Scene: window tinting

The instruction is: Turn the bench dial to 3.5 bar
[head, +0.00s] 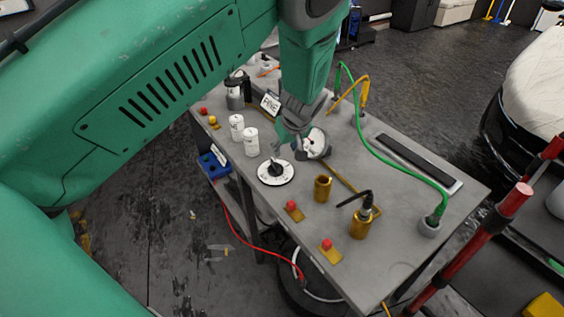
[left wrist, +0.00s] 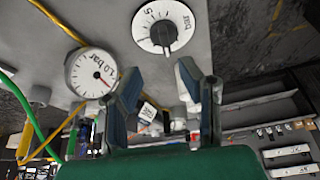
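The bench dial (head: 275,172) is a white disc with a black knob, lying on the grey bench near its left edge. The dial also shows at the top of the left wrist view (left wrist: 151,40), with "bar" printed on it; its setting is not clear to read.
White canisters (head: 251,142) stand left of the dial. Brass fittings (head: 322,188) and red buttons (head: 326,244) sit to its right and front. A green hose (head: 385,164) crosses the bench. A "FINE" card (head: 270,102) stands behind.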

